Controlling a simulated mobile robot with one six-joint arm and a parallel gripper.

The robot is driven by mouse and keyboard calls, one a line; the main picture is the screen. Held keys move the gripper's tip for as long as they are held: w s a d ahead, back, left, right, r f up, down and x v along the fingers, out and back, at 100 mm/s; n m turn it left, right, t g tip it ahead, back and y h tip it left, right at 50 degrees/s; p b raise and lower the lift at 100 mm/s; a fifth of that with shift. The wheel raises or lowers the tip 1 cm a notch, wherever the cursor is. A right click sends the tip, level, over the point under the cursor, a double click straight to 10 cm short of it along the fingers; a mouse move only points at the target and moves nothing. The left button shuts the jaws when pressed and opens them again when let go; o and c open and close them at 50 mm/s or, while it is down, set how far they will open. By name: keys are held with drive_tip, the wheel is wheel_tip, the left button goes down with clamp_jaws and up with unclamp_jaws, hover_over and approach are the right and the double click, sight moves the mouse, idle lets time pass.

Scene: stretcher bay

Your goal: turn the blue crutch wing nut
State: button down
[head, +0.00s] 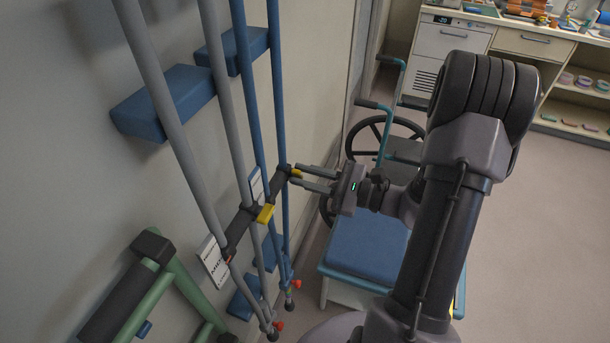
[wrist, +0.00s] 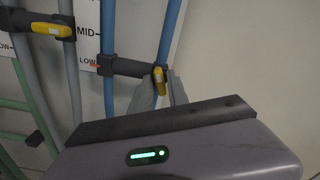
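The blue crutch (head: 284,125) hangs upright on the wall, with a dark crossbar handgrip between its two blue tubes. Its yellow wing nut (head: 296,173) is at the right end of that grip. The same nut shows in the wrist view (wrist: 159,75) against the right blue tube. My gripper (head: 302,177) is to the right of the nut, its two fingers apart and pointing at it. In the wrist view my gripper (wrist: 164,87) has its fingertips at the nut, one on either side or just short of it. I cannot tell whether they touch it.
A grey crutch (head: 210,110) with its own yellow wing nut (head: 265,214) hangs just left. A label with MID and LOW marks (wrist: 88,35) is on the wall behind. A green frame (head: 150,290) is lower left. A wheelchair (head: 370,245) with a blue seat stands below my arm.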

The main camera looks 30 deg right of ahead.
drive_tip(key=shift+m+p, duration=0.3)
drive_tip(key=shift+r+m+p, duration=0.15)
drive_tip(key=shift+m+p, duration=0.65)
drive_tip(key=shift+m, duration=0.2)
drive_tip(key=m+p, duration=0.2)
drive_tip(key=m, duration=0.1)
drive_tip(key=shift+m+p, duration=0.35)
drive_tip(key=shift+m, duration=0.05)
drive_tip(key=m+p, duration=0.4)
drive_tip(key=m, duration=0.2)
drive_tip(key=shift+d, duration=0.1)
drive_tip(key=m+p, duration=0.3)
drive_tip(key=m, duration=0.1)
drive_tip(key=shift+m, duration=0.4)
drive_tip(key=shift+f+m+p, duration=0.2)
drive_tip(key=shift+m+p, duration=0.6)
drive_tip(key=shift+m, duration=1.2)
